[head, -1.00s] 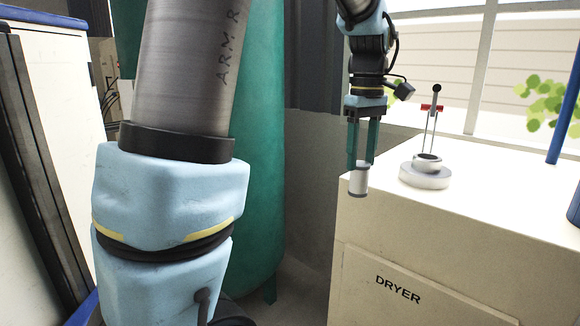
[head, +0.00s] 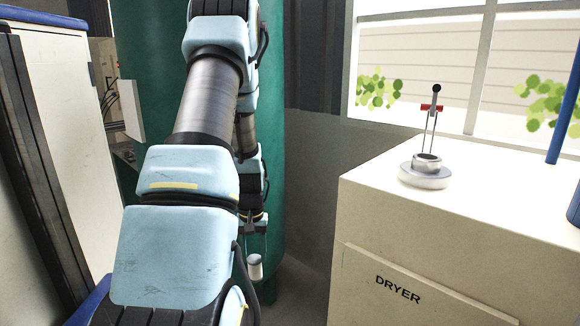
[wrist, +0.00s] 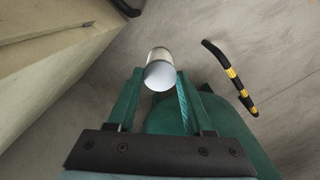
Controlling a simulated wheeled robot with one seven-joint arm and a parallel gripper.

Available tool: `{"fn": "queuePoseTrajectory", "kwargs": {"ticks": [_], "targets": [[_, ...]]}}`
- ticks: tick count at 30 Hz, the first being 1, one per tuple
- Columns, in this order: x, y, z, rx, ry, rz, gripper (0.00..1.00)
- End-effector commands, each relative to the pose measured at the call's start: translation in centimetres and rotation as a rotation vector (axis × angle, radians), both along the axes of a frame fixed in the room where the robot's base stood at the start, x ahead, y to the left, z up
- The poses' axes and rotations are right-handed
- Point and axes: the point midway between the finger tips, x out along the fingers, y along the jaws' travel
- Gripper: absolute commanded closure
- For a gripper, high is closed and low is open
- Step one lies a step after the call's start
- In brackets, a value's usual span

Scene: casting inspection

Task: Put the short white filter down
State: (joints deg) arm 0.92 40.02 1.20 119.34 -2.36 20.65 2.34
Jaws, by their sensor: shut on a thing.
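The short white filter (wrist: 160,70) is a small white cylinder between the green fingers of my gripper (wrist: 157,88) in the wrist view. The fingers are shut on it. In the head view the filter (head: 255,267) hangs below my gripper, in front of the green tank and left of the dryer. It is in the air, with grey floor beneath it. My arm hides part of the gripper in the head view.
The cream dryer (head: 400,250) stands at the right with a wide, mostly bare top. A large green tank (head: 290,110) stands behind my arm. A black and yellow strip (wrist: 232,78) lies on the floor.

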Motion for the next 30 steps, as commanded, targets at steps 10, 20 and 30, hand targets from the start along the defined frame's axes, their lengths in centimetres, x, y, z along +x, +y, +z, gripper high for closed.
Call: {"fn": "queuePoseTrajectory", "kwargs": {"ticks": [10, 20, 30], "targets": [[0.0, 0.0, -0.9, 0.001, 0.000, 0.002, 1.00], [-1.5, 0.0, -2.9, 0.001, 0.005, 0.002, 1.00], [-4.6, 0.0, -6.5, 0.001, 0.004, 0.002, 1.00]]}}
